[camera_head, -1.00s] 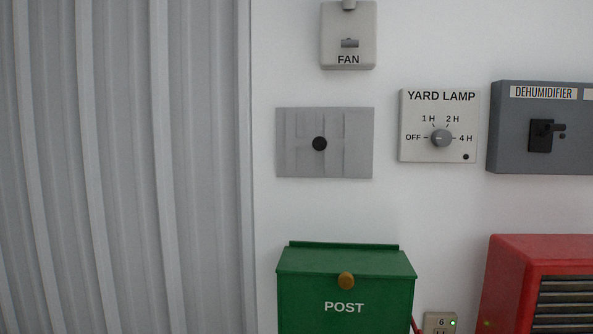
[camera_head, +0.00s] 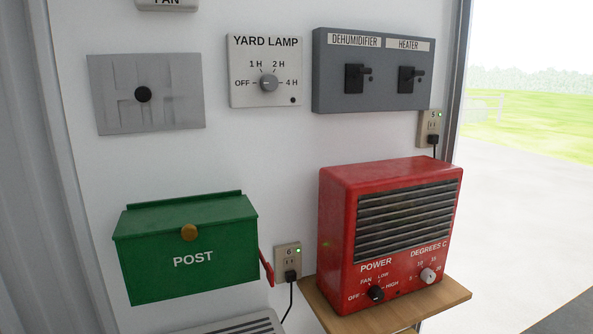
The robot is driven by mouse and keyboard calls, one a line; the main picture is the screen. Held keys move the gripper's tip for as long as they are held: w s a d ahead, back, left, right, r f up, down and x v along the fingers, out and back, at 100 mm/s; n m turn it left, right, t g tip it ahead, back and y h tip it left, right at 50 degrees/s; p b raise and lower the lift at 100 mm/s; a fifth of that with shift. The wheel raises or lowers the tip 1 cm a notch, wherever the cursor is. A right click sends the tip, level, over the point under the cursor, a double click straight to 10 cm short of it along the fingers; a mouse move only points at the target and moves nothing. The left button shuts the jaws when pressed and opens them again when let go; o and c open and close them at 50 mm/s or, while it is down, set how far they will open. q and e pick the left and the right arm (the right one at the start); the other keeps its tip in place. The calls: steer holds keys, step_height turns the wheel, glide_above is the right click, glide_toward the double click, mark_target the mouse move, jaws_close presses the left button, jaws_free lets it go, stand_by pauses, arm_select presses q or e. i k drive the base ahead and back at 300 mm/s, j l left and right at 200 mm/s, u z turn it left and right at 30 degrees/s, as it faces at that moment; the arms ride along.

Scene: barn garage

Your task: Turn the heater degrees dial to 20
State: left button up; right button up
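The red heater (camera_head: 338,240) stands on a small wooden shelf (camera_head: 350,321) at the lower right of the head view. Its white degrees dial (camera_head: 428,276) is at the lower right of its front, under the label DEGREES C. Numbers are printed around the dial, but its exact setting is too small to read. A black power knob (camera_head: 375,293) sits to its left, with OFF, FAN, LOW and HIGH around it. Neither of my grippers is in view.
A green POST box (camera_head: 190,262) hangs left of the heater. A grey switch box (camera_head: 374,99) labelled DEHUMIDIFIER and HEATER is above it. Outlet 6 (camera_head: 288,253) and outlet 5 (camera_head: 429,124) hold black plugs. A doorway opens outdoors (camera_head: 530,170) at right.

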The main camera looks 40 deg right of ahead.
mark_target(427, 275)
steer(key=z, duration=1.75)
